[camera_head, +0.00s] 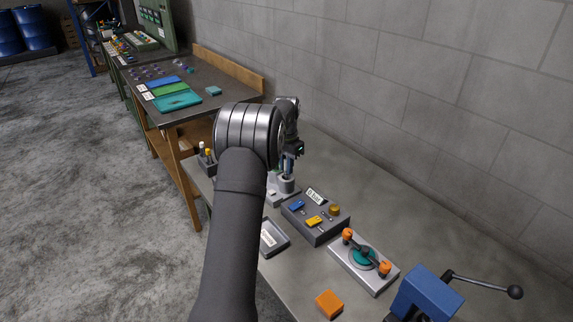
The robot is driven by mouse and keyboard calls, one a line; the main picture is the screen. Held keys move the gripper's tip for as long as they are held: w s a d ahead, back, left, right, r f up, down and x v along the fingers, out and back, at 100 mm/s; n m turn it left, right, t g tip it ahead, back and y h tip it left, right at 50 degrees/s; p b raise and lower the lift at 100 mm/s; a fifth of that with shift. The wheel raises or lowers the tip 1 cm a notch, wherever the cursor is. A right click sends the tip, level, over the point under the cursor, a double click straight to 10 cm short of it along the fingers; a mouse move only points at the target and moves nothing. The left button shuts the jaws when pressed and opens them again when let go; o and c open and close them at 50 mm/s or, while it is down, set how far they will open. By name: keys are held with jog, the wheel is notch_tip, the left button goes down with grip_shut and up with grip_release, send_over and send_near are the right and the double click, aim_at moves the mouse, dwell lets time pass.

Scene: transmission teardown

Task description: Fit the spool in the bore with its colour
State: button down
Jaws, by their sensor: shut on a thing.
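My gripper (297,150) is over the workbench, beyond my arm's large grey joint, and points down. It is shut on a small, thin part, which I take for the spool (289,164); it looks blue and roughly upright. Just below it stands a grey cylindrical fitting (287,186) on a light block. I cannot tell whether the part touches the fitting or is inside it. A green piece shows beside it, partly hidden by my arm. The bores and their colours cannot be made out at this size.
A dark box (318,232) with blue and yellow pieces and a brass knob stands to the right. A dark tray (273,239), a plate with orange knobs (374,279), an orange block (329,304) and a blue vise (425,292) are nearer. A wall (420,110) borders the bench.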

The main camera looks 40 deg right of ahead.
jog(key=shift+f, duration=0.25)
jog(key=shift+f, duration=0.3)
jog(key=c, duration=0.9)
grip_release()
jog(key=shift+o, duration=0.2)
jog(key=shift+r, duration=0.15)
jog(key=shift+r, duration=3.35)
